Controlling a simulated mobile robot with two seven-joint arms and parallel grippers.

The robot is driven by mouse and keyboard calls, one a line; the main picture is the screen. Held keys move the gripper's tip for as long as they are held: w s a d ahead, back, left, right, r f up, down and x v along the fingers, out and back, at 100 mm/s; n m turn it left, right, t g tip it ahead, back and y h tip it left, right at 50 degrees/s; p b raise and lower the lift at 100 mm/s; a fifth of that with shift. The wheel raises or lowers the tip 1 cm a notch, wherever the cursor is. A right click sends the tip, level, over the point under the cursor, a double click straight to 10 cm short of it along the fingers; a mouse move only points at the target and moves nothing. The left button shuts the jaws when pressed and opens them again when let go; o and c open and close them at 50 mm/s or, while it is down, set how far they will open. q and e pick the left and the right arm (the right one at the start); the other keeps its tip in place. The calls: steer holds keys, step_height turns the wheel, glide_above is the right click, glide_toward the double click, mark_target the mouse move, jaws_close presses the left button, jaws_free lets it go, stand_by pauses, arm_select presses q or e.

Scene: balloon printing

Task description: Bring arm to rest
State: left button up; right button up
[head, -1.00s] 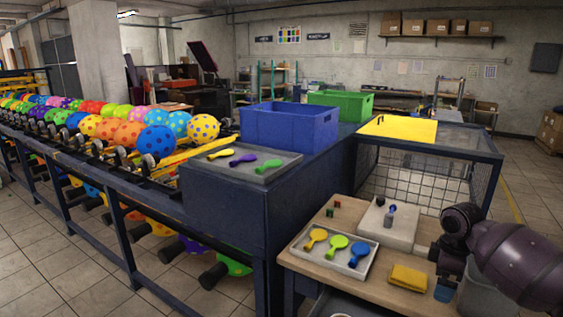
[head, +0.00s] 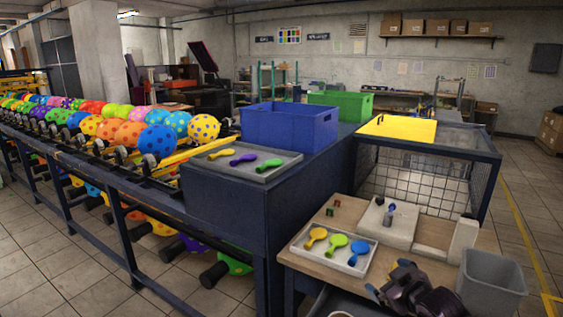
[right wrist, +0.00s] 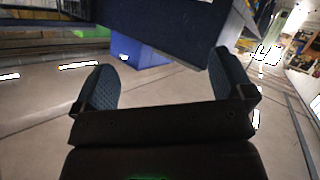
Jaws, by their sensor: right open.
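My right gripper (right wrist: 160,88) is open in the right wrist view, its two dark padded fingers wide apart with nothing between them. Floor and a dark blue bench side show beyond it. In the head view, part of my right arm shows low at the front right, near the table's front edge. My left gripper is in neither view.
A wooden table (head: 318,268) holds a tray (head: 343,262) with yellow, green and blue paddle-shaped pieces. A grey bin (head: 491,284) stands to its right. Blue (head: 290,128) and green (head: 342,99) crates sit on the bench. Dotted balloons (head: 156,141) line the rack at left.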

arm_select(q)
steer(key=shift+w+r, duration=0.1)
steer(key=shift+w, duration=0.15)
arm_select(e)
steer(key=s+f+m+h, duration=0.1)
steer(key=s+f+m, duration=0.1)
steer(key=s+f, duration=0.4)
steer(key=s+d+f+m+g+h, duration=0.1)
steer(key=s+f, duration=0.5)
steer(key=s, duration=0.9)
steer(key=s+f+m+h, duration=0.1)
steer(key=s+f+m, duration=0.2)
steer(key=s+f, duration=0.4)
steer(key=s, duration=0.3)
steer(key=shift+s+d+m+g+h, duration=0.2)
steer(key=shift+d+m+g+h, duration=0.1)
steer(key=shift+d+g, duration=0.1)
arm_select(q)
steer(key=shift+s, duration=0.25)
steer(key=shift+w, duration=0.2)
arm_select(e)
steer(key=shift+c, duration=0.4)
